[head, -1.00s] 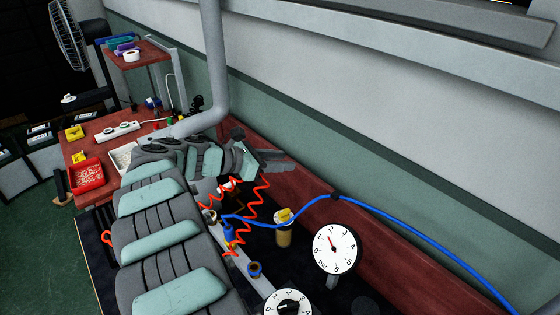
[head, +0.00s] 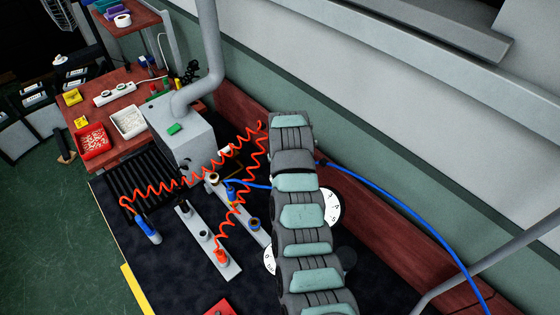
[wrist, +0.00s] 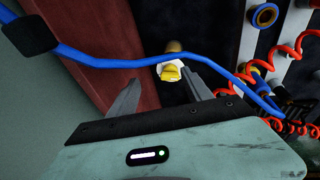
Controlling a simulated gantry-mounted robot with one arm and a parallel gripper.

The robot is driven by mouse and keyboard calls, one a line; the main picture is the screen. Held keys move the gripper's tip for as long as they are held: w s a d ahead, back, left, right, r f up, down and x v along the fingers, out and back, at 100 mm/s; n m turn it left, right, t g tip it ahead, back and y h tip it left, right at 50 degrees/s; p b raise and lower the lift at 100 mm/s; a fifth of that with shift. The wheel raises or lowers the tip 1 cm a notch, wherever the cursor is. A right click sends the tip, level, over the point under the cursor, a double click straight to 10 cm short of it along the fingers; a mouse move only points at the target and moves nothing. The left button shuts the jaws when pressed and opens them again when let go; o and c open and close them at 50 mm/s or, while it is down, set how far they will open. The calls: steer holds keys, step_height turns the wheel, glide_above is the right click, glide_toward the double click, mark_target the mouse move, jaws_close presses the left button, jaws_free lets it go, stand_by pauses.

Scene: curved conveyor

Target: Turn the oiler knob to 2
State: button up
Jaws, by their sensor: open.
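The oiler has a small yellow knob (wrist: 171,73) on a pale base. Its amber body (wrist: 174,46) shows beyond it in the wrist view. My arm hides the oiler in the head view. My gripper (wrist: 163,75) is open and empty. Its two grey fingers point toward the oiler, and the knob appears between their tips. The knob looks farther off than the tips, with no contact visible. The knob's scale is too small to read.
A blue hose (wrist: 110,62) crosses the picture by the oiler and past the right fingertip. A white gauge (head: 332,206) and numbered dial (head: 269,261) are partly hidden by my arm. Red coiled hoses (head: 165,190) lie left. A dark red ledge (head: 385,228) runs along the wall.

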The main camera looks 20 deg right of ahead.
steer(key=shift+w+a+f+m+t+y+p, duration=0.25)
steer(key=shift+w+f+m+t+y+p, duration=0.1)
steer(key=shift+f+m+t+y+p, duration=0.2)
steer(key=shift+w+a+f+m+t+y+p, duration=0.2)
steer(key=shift+w+f+m+t+y+p, duration=0.15)
steer(key=shift+f+m+y, duration=0.25)
steer(key=shift+x, duration=0.9)
steer(key=shift+w+f, duration=0.2)
steer(key=shift+f, duration=0.25)
steer(key=shift+b+x, duration=0.8)
steer(key=shift+x, duration=0.25)
steer(key=shift+w, duration=0.1)
jaws_close()
